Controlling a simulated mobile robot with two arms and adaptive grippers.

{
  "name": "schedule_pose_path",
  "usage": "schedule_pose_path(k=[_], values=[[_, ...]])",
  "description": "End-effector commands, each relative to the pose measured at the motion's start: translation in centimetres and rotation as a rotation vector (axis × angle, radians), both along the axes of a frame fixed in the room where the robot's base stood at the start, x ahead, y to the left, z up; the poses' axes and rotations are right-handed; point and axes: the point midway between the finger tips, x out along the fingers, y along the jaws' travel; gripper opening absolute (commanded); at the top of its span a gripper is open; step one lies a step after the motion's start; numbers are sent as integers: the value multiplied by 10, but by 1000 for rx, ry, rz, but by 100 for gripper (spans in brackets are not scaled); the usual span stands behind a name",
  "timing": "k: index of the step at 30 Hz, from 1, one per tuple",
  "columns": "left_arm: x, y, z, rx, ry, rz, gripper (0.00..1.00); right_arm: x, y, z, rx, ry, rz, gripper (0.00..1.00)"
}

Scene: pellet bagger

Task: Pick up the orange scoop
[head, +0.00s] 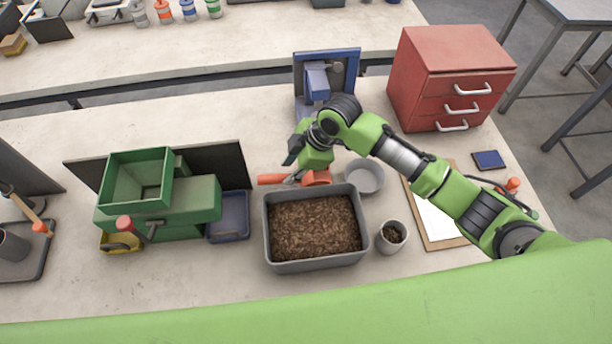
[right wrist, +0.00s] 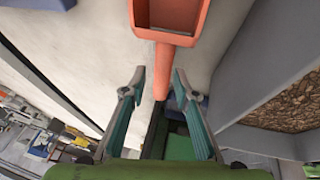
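The orange scoop (head: 317,178) lies on the bench behind the grey tub of brown pellets (head: 268,228), its handle pointing left in the head view. In the right wrist view the scoop (right wrist: 170,38) has its square bowl at the top and its handle running down between my fingers. My right gripper (head: 292,168) is over the handle. The right wrist view shows that gripper (right wrist: 159,78) open, one finger on each side of the handle with gaps. Whether the fingers are low enough to enclose the handle is hard to tell. My left gripper is not in view.
A blue device (head: 318,80) stands behind the scoop. A round grey bowl (head: 365,177) is close on its right, and a cup of pellets (head: 392,236) stands right of the tub. A green machine (head: 185,205) and blue tray (head: 229,216) are left. A red drawer cabinet (head: 447,75) stands back right.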

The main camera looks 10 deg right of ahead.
Motion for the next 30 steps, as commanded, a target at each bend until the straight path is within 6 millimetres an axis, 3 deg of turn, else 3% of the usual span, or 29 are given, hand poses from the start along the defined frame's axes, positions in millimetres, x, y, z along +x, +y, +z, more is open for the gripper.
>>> schedule_pose_path(k=[7, 12, 21, 25, 30], values=[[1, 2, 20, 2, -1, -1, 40, 1, 17, -22, 0, 6, -1, 27], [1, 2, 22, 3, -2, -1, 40, 5, 23, -41, 0, 2, 0, 27], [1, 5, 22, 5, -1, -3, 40, 6, 24, -46, -1, 1, -1, 27], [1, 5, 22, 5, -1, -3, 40, 5, 24, -46, -1, 1, -1, 0], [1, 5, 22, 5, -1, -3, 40, 6, 24, -45, 0, 0, -1, 0]])
